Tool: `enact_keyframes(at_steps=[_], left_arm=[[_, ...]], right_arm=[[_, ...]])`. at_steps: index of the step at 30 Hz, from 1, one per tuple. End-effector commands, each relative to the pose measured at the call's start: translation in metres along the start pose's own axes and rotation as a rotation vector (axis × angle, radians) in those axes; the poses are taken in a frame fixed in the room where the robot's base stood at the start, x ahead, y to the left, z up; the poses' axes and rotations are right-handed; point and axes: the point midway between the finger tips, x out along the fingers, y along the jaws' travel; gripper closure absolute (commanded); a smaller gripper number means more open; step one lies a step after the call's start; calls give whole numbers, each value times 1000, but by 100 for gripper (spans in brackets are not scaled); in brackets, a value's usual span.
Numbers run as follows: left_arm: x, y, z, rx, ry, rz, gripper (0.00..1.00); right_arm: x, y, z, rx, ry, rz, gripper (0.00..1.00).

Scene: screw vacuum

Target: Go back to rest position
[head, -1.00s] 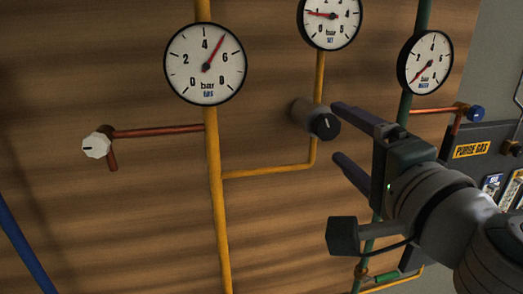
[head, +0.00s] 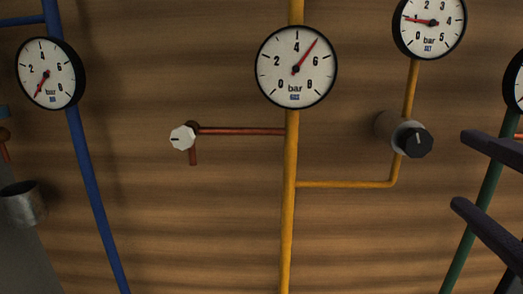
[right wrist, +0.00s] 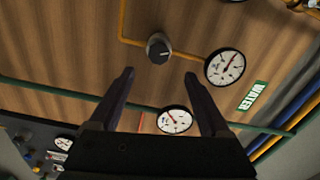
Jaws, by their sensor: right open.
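My right gripper (head: 468,172) shows at the right edge of the head view, its two dark fingers apart with nothing between them. In the right wrist view my right gripper (right wrist: 160,82) is also open and empty. A black knob on a grey cylinder (head: 411,139) sits on the yellow pipe branch, left of the fingertips and apart from them. The same knob (right wrist: 159,49) shows beyond the fingertips in the right wrist view. My left gripper is in neither view.
Gauges hang on the wooden wall: one (head: 296,67) on the yellow pipe, one (head: 428,24) at upper right, one (head: 50,74) on the blue pipe (head: 95,210). A white knob (head: 183,138) ends a red pipe. A metal cup-like part (head: 22,203) is at far left. A green WATER label (right wrist: 252,96) shows.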

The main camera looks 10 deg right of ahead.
Motion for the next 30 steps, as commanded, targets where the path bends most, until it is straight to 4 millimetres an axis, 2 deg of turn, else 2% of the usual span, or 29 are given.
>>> enact_keyframes(at_steps=[2, 5, 8, 10, 12, 14, 17, 20, 21, 24, 27, 30], left_arm=[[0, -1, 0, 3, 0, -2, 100], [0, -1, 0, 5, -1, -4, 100], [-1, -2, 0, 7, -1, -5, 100], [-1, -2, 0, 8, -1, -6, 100], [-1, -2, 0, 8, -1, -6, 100], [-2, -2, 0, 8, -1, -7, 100], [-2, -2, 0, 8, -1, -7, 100], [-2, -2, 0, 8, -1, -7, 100], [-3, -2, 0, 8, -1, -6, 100], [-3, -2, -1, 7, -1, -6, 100], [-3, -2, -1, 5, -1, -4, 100], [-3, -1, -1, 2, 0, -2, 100]], right_arm=[[0, -10, 9, -9, -38, -43, 19], [-6, -38, 37, -60, -158, -168, 19], [-24, -69, 82, -180, -344, -328, 19], [-43, -78, 116, -312, -489, -419, 19], [-62, -72, 146, -467, -630, -466, 19], [-76, -57, 167, -614, -744, -471, 19], [-93, -13, 185, -868, -919, -393, 19], [-104, 44, 177, -1108, -1066, -210, 19], [-108, 66, 168, -1191, -1114, -113, 19], [-120, 111, 133, -1343, -1204, 152, 19], [-135, 138, 98, -1422, -1252, 387, 19], [-147, 151, 74, -1453, -1275, 547, 19]])
